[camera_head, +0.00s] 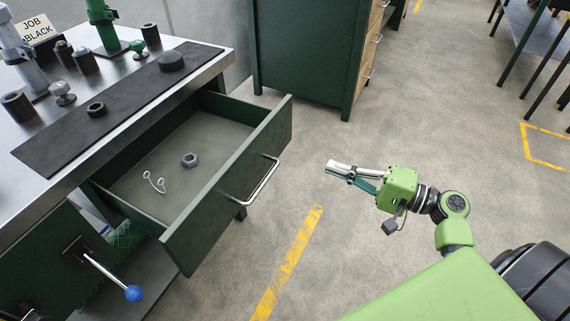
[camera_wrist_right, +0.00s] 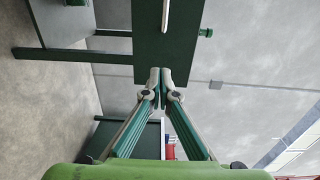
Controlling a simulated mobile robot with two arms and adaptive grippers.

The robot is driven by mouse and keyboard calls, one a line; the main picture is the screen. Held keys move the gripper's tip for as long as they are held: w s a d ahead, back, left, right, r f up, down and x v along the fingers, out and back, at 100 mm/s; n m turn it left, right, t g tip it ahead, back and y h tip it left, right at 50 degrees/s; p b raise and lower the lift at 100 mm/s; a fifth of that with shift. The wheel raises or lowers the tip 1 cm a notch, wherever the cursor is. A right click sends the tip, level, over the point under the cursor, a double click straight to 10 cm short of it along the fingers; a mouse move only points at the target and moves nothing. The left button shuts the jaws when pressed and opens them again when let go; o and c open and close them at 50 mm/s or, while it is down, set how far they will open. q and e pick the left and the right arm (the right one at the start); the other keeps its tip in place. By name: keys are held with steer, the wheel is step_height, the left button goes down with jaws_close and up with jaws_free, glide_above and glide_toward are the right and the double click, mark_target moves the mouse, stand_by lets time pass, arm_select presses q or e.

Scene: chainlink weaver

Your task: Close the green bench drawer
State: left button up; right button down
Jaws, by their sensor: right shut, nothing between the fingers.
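The green bench drawer (camera_head: 225,185) stands pulled out of the bench in the head view, with a bare metal bar handle (camera_head: 262,180) on its front. Inside it lie a grey hex nut (camera_head: 189,160) and a small wire piece with two loops (camera_head: 155,181). My right gripper (camera_head: 332,167) is shut and empty, to the right of the drawer front and apart from the handle. In the right wrist view its fingertips (camera_wrist_right: 160,80) are together, with a dark green panel (camera_wrist_right: 168,45) and a pale bar beyond them. My left gripper is not in view.
The bench top (camera_head: 225,58) carries a dark mat with a hex nut and a black round piece, plus several dark cylinders. A blue-knobbed lever (camera_head: 133,293) juts out below the drawer. A green cabinet (camera_head: 300,50) stands behind.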

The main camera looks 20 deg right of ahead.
mark_target(273, 146)
steer(key=x, duration=1.4)
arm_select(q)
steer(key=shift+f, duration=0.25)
arm_select(e)
steer(key=shift+w+a+r, duration=0.1)
steer(key=shift+w+a, duration=0.2)
steer(key=shift+w, duration=0.05)
steer(key=b+x, duration=0.1)
steer(key=x, duration=1)
steer(key=shift+w+a+b, duration=0.15)
steer(key=shift+b, duration=0.15)
steer(key=b+x, duration=0.2)
steer(key=x, duration=0.6)
steer(key=shift+w+a+b, duration=0.2)
steer(key=shift+b, duration=0.1)
steer(key=shift+w+a, duration=0.2)
steer(key=shift+w, duration=0.15)
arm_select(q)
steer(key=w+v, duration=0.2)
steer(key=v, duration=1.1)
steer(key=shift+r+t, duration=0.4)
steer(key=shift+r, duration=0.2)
arm_select(e)
steer(key=shift+r, duration=0.2)
